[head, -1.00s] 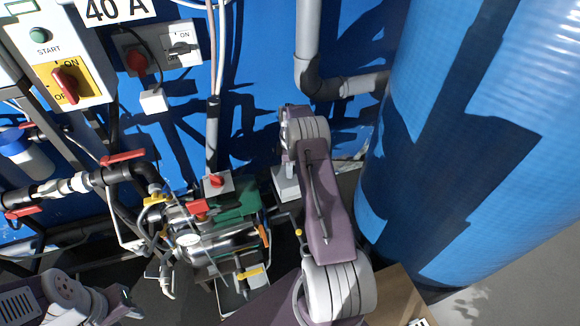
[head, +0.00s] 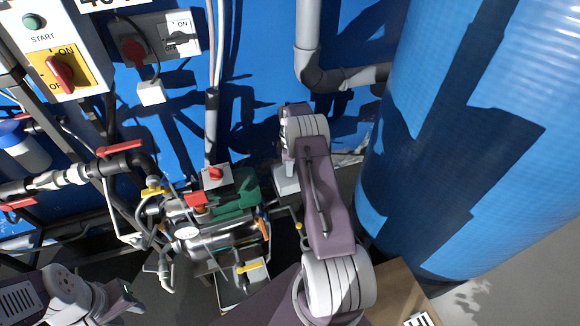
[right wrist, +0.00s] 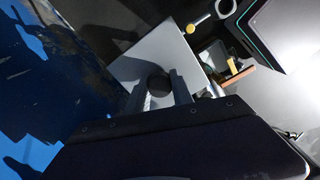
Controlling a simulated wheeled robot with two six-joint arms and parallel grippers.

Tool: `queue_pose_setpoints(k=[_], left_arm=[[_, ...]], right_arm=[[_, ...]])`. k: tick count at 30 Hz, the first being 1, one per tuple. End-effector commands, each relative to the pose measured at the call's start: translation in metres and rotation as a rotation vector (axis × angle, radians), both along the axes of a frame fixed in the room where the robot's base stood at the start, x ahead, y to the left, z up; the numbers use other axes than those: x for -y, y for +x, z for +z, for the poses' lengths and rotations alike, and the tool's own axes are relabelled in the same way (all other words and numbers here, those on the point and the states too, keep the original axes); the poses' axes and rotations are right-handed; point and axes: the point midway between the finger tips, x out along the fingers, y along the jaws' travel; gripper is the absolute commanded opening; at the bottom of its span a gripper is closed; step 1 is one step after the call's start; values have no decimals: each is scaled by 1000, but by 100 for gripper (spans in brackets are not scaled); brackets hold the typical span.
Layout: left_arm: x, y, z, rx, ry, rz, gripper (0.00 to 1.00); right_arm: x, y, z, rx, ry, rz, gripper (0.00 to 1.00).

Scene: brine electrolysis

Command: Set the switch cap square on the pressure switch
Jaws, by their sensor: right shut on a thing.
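In the right wrist view my right gripper (right wrist: 158,86) has its two fingers on either side of a dark round knob. The knob is on the flat face of a light grey square piece, which I take for the switch cap (right wrist: 150,60). In the head view the cap (head: 286,182) shows pale below my right wrist, between the pump and the blue tank. My right arm covers part of it and hides the fingers. I cannot make out the pressure switch for sure. My left gripper (head: 128,301) is at the lower left, away from the cap.
A green and metal pump (head: 225,225) with pipes and valves stands left of the cap. A grey box with a red knob (head: 216,176) is above the pump. A large blue tank (head: 470,130) fills the right. A cardboard box (head: 398,292) is at the lower right.

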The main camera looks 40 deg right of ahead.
Motion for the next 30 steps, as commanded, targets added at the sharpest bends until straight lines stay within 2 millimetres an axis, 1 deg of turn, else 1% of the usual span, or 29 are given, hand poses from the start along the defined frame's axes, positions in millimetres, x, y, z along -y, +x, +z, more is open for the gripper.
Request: queue_pose_setpoints(k=[7, 13, 30], left_arm=[[0, 0, 0, 0, 0, 0, 36], [0, 0, -3, 0, 0, 0, 36], [0, 0, -5, 0, 0, 0, 36]], right_arm=[[0, 0, 0, 1, -1, 0, 0], [0, 0, -5, 1, -1, 0, 0], [0, 0, -8, 1, -1, 0, 0]])
